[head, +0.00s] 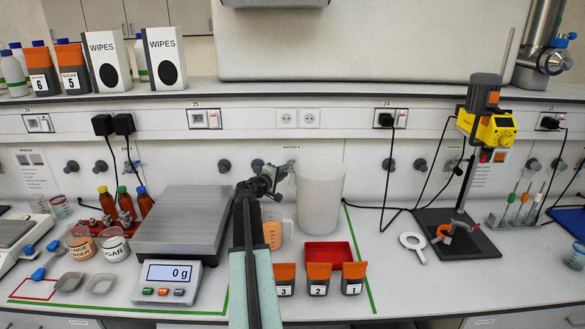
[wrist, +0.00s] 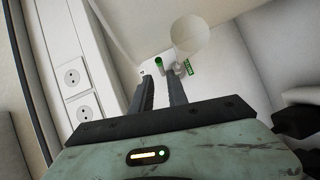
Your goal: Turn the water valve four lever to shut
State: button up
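In the wrist view a small green lever-like piece (wrist: 158,63) stands out by the pale wall, just beyond my fingertips. In the head view my gripper (head: 277,175) is close to the wall, left of a tall white container, and hides most of the valve.
The tall white container (head: 320,197) stands close to the right of my gripper. An orange-filled jug (head: 272,232) is below it. A scale (head: 180,235) is at left, and a red tray (head: 328,253) is at right. Wall sockets (head: 298,118) are above.

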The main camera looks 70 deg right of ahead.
aim_at(293, 164)
jog(key=d+f+b, duration=0.1)
jog(key=d, duration=0.6)
jog(key=shift+s+d, duration=0.35)
jog(key=shift+s, duration=0.1)
grip_shut()
jog(key=shift+a, duration=0.1)
dwell(0.8)
